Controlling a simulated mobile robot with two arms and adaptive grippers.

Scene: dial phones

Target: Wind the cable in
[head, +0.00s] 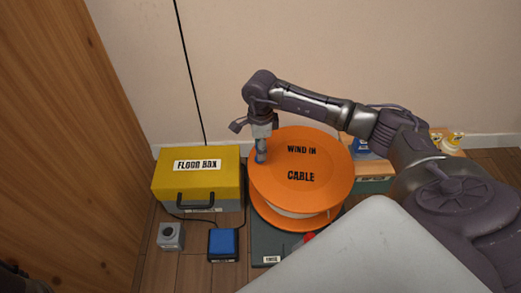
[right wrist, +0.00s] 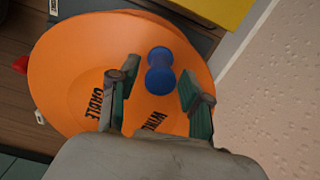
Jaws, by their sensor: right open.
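An orange cable reel (head: 330,178) marked "WIND IN" and "CABLE" stands on a dark base on the floor. Pale cable (head: 297,213) shows between its discs. A blue crank knob (head: 261,155) stands up near the left edge of the top disc. My right gripper (head: 260,138) is directly above the knob, pointing down. In the right wrist view the blue knob (right wrist: 160,72) lies between the tips of the two spread fingers, with gaps visible on both sides. The reel disc (right wrist: 75,75) fills much of that view. My left gripper is not seen.
A yellow floor box (head: 225,165) stands left of the reel. A blue box (head: 223,243) and a small grey box (head: 171,236) sit in front of it. A red part (head: 309,237) is at the reel's front. The wall is close behind.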

